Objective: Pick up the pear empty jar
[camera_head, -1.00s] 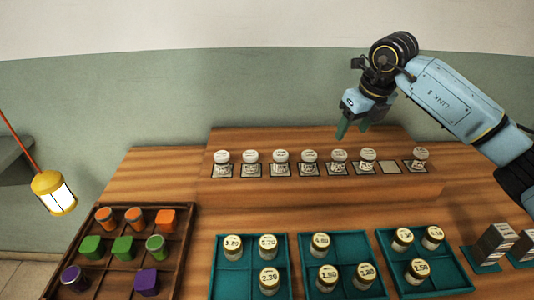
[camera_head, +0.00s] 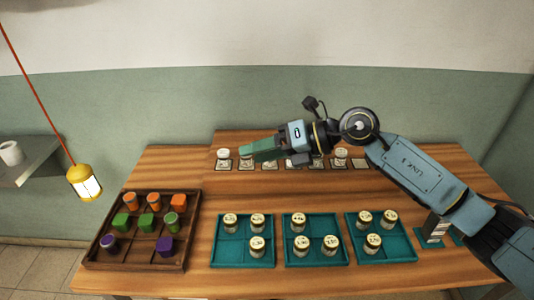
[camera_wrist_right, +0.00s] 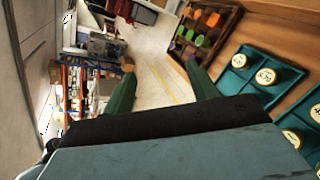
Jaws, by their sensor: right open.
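A row of small white-lidded jars stands on square mats along the raised back step. The leftmost jar (camera_head: 223,158), the second jar (camera_head: 246,157) and a jar farther right (camera_head: 340,157) show in the head view. My gripper and arm cover parts of the others. The labels are too small to read, so I cannot tell which is the pear jar. My right gripper (camera_head: 252,150) is stretched leftward in front of or over the row, its green fingers pointing left. In the right wrist view its fingers (camera_wrist_right: 158,78) are apart with nothing between them. My left gripper is not in view.
A dark wooden tray (camera_head: 190,222) with orange, green and purple pieces is at the left. Teal trays (camera_head: 228,252) with gold-lidded jars line the front. A bare mat (camera_head: 361,164) lies on the step. A yellow lantern (camera_head: 84,182) hangs at left.

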